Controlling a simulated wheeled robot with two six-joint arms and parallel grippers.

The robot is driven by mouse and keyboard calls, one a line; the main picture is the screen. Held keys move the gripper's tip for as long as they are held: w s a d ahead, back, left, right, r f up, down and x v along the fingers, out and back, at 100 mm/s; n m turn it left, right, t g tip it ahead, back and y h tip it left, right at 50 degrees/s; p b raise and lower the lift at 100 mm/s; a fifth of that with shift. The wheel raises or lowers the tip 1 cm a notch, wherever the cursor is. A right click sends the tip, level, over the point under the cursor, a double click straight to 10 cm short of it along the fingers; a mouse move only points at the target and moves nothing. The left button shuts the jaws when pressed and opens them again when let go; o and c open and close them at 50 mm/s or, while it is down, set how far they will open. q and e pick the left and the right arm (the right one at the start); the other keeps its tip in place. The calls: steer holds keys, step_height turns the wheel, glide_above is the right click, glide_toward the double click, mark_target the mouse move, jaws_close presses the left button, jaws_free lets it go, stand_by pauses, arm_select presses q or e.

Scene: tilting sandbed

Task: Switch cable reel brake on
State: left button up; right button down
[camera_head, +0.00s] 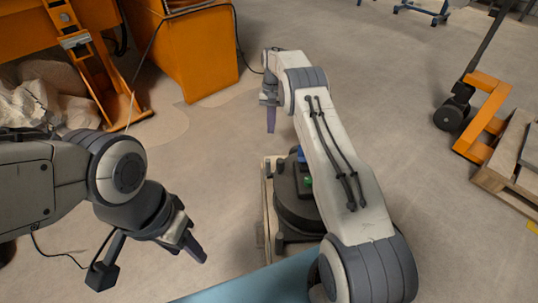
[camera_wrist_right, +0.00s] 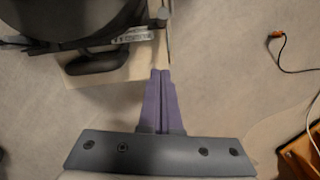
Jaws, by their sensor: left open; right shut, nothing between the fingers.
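A dark round unit, likely the cable reel (camera_head: 296,205), stands on a pale wooden base below my right arm. The arm hides much of it, and small green and blue parts show on top. In the right wrist view the reel (camera_wrist_right: 70,15) fills the upper left, with a dark flat part below its rim. I cannot tell which part is the brake. My right gripper (camera_head: 271,130) is shut and empty, pointing down beyond the base; its fingers (camera_wrist_right: 160,75) appear beside the base's edge in the wrist view. My left gripper (camera_head: 194,248) is open and empty, left of the base.
An orange cabinet (camera_head: 195,55) stands at the back, with an orange frame (camera_head: 100,85) and pale rocks (camera_head: 45,95) at left. An orange pallet jack (camera_head: 485,115) and wooden pallet (camera_head: 510,170) stand at right. A loose cable (camera_wrist_right: 290,65) lies right of the gripper. Floor between is clear.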

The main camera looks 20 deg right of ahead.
mark_target(268, 167)
arm_select(q)
steer(key=shift+f+b, duration=1.7)
steer(key=shift+f, duration=0.25)
arm_select(e)
steer(key=s+a+f, duration=0.2)
steer(key=s+f, duration=0.3)
steer(key=f, duration=0.3)
steer(key=shift+s+a, duration=0.2)
steer(key=shift+a, duration=0.2)
arm_select(q)
steer(key=shift+r, duration=0.1)
arm_select(e)
steer(key=shift+a+r, duration=0.1)
